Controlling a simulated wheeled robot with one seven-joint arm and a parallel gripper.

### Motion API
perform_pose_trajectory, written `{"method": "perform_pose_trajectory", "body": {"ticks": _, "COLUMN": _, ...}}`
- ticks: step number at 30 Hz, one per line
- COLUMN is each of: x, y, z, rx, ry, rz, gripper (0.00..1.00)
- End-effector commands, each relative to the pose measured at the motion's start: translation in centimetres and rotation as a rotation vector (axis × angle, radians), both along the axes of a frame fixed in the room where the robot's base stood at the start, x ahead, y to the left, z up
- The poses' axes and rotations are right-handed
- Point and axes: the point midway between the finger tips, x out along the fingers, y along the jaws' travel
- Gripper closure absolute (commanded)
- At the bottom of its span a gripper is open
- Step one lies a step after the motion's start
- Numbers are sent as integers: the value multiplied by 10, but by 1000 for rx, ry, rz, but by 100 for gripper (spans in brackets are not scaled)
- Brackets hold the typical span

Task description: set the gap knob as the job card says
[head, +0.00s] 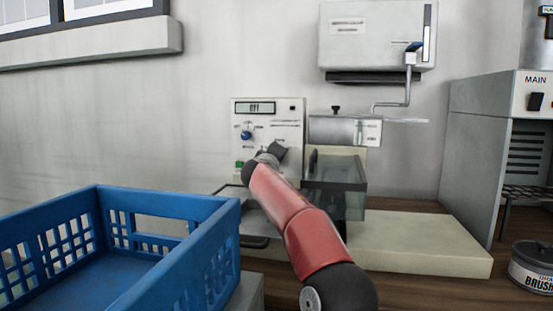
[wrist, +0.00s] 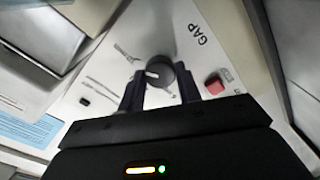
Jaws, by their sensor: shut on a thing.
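The gap knob (wrist: 161,70) is a round dark knob with a pale mark on its left side in the wrist view. The printed word GAP is beside it on the pale panel (wrist: 125,40). My gripper (wrist: 160,90) is shut on the knob, one dark finger on each side. In the head view my gripper (head: 277,153) reaches the lower right of the machine's front panel (head: 281,112) and hides the gap knob. No readable job card shows; a light blue printed sheet (wrist: 28,130) in the wrist view is too blurred to read.
A display (head: 255,108), a blue knob (head: 246,134) and a green button (head: 239,163) are on the panel. A red button (wrist: 214,85) is close right of my fingers. A clear bin (head: 335,190) stands right of my arm, a blue crate (head: 170,203) to the left.

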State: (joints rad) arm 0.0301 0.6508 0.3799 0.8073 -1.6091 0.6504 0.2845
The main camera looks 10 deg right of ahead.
Motion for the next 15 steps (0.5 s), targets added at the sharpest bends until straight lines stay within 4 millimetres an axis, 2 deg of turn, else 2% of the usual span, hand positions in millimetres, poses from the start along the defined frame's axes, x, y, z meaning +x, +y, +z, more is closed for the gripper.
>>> {"method": "perform_pose_trajectory", "body": {"ticks": 8, "x": 0, "y": 1, "z": 1, "rx": -55, "ry": 23, "rz": 0, "gripper": 89}}
{"method": "perform_pose_trajectory", "body": {"ticks": 15, "x": 0, "y": 1, "z": 1, "rx": -201, "ry": 84, "rz": 0, "gripper": 89}}
